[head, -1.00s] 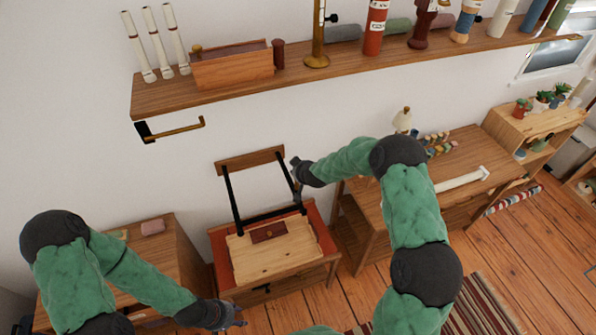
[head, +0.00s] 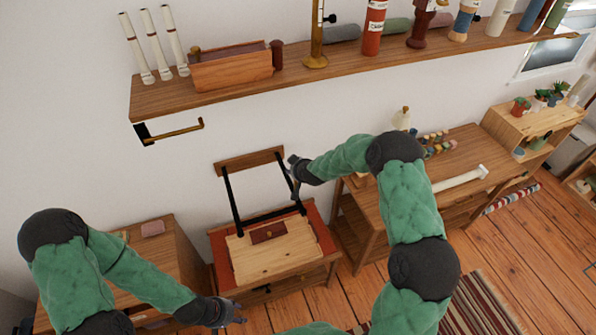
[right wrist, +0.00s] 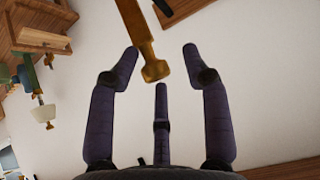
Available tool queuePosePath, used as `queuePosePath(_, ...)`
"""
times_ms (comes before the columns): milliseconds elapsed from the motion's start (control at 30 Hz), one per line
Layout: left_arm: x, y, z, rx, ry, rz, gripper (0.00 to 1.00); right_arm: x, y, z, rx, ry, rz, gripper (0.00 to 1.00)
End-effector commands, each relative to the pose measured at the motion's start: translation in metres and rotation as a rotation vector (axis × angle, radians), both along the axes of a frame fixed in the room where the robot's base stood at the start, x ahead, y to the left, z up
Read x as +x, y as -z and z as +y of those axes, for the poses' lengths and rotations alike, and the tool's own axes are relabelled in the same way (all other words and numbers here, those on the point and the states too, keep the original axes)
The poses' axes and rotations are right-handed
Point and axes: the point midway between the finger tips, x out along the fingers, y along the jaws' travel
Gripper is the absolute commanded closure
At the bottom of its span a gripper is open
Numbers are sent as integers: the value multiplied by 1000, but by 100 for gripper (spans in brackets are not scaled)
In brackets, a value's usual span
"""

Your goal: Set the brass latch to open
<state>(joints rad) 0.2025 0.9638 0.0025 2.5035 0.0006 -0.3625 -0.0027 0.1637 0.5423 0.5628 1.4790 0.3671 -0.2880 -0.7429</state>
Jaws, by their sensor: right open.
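A brass lever on a black plate, which looks like the brass latch (head: 180,133), sits on the wall under the left end of the shelf. Its bar runs roughly level to the right and its tip bends up. My right gripper (head: 293,175) is in front of the wall, right of and below it. In the right wrist view, my right gripper (right wrist: 160,70) is open and empty; a brass-coloured bar with a blunt end (right wrist: 145,45) shows beyond its fingers, apart from them. My left gripper (head: 236,313) is low, in front of the small cabinet; its finger opening is unclear.
A long wall shelf (head: 225,88) with several objects runs above. A fold-out desk with black struts (head: 283,262) stands below my right gripper. A cabinet (head: 165,262) is at left, a workbench (head: 470,150) at right. The wall around the lever is clear.

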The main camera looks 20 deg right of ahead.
Motion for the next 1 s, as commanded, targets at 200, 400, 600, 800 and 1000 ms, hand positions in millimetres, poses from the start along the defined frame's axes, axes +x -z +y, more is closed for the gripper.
queuePosePath(200, 0, 1, 0, 0, 0, -1, 60, -1, 4, 0, -1, -1, 4, 52)
queuePosePath(400, 0, 0, 0, 0, 0, 0, 60, -2, 4, 0, 1, -1, 7, 52)
queuePosePath(600, 0, 0, 0, 0, 0, 0, 60, -2, 4, 1, 1, -1, 8, 52)
queuePosePath(800, 0, 0, 0, 0, 0, 0, 60, -3, 4, 1, 2, -2, 9, 52)
queuePosePath(1000, 0, 0, 0, 0, 0, -1, 60, -7, 0, 0, 2, -2, 9, 52)
